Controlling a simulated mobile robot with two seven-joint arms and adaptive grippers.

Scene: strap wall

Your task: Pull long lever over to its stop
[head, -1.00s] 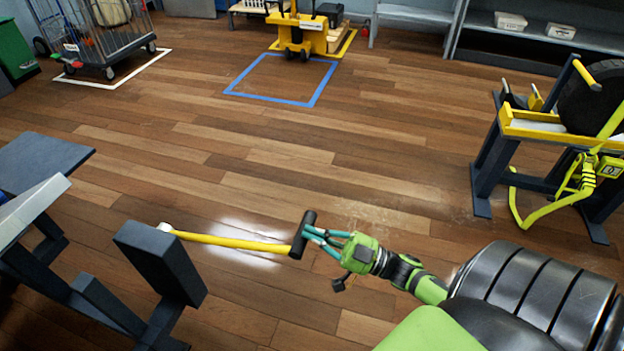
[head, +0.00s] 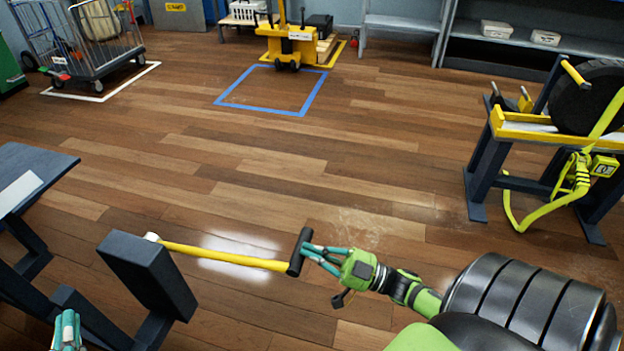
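The long lever (head: 225,256) is a yellow bar at the lower middle of the head view. Its left end has a white tip (head: 151,237) beside a dark block. Its right end carries a black crossbar handle (head: 300,252). My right gripper (head: 311,254) is at this handle from the right, its teal fingers appearing closed around the bar; part of the contact is hidden. My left gripper (head: 67,330) shows only as teal fingers at the lower left edge, apart from the lever; its opening cannot be judged.
A dark block on a frame (head: 148,275) stands left of the lever. A dark bench (head: 40,165) is at the left edge. A yellow-topped stand (head: 535,130) with a wheel and yellow-green strap is at the right. The floor beyond the lever is clear up to the blue square (head: 265,107).

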